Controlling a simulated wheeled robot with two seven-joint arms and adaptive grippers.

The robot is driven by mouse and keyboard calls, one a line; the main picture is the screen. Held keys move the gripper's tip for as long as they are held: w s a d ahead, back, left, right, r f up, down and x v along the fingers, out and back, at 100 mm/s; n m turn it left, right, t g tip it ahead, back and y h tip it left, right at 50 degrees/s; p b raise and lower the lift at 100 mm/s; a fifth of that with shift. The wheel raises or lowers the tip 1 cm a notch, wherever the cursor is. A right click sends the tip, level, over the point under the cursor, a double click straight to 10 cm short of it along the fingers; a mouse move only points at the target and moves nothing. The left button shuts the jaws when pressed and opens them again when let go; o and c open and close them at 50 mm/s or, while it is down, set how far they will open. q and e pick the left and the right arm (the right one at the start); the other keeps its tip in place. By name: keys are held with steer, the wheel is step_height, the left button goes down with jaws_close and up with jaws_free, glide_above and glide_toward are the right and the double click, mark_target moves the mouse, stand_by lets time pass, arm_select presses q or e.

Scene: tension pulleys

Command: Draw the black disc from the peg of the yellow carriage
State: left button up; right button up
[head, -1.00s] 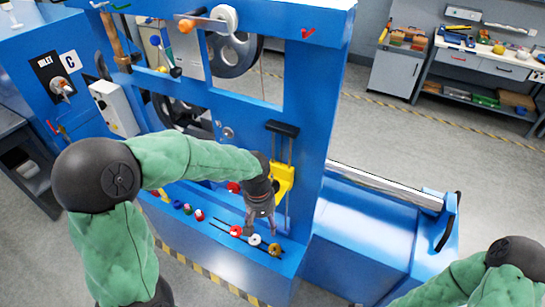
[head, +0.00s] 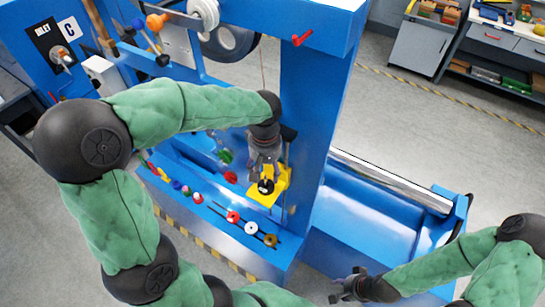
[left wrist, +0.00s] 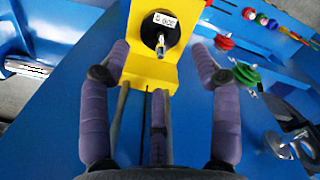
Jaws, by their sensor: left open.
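The yellow carriage (head: 281,185) sits on the blue upright of the machine. The black disc (head: 266,186) is on its front. In the left wrist view the disc (left wrist: 174,34) shows a white label, and the metal peg (left wrist: 160,46) sticks out of its middle. My left gripper (head: 264,172) is open in front of the carriage (left wrist: 152,70). In the left wrist view its fingers (left wrist: 158,75) are spread below and to the sides of the disc, not touching it. My right gripper (head: 340,289) hangs low beside the machine, away from the carriage; its finger opening is unclear.
A red disc (head: 233,216), a white disc (head: 251,228) and a brass-coloured disc (head: 270,240) sit along a slot in the blue ledge below the carriage. Several small coloured parts (head: 187,190) stand further left. A silver rail (head: 390,180) runs to the right.

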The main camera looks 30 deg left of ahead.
mark_target(266, 177)
arm_select(q)
steer(key=shift+w+f, duration=0.15)
steer(key=shift+f, duration=0.2)
steer(key=f, duration=0.1)
steer(key=s+f, duration=0.1)
steer(key=f, duration=0.1)
steer(key=shift+s, duration=0.1)
steer(key=f, duration=0.3)
steer(key=shift+w, duration=0.35)
steer(key=shift+s+f, duration=0.15)
steer(key=shift+f, duration=0.1)
arm_select(e)
steer(key=shift+s+r, duration=0.15)
steer(key=shift+s, duration=0.05)
arm_select(q)
steer(key=shift+c, duration=0.3)
steer(key=c, duration=1.1)
steer(key=shift+r+p, duration=1.1)
steer(key=shift+r, duration=0.65)
arm_select(e)
steer(key=shift+r, duration=1)
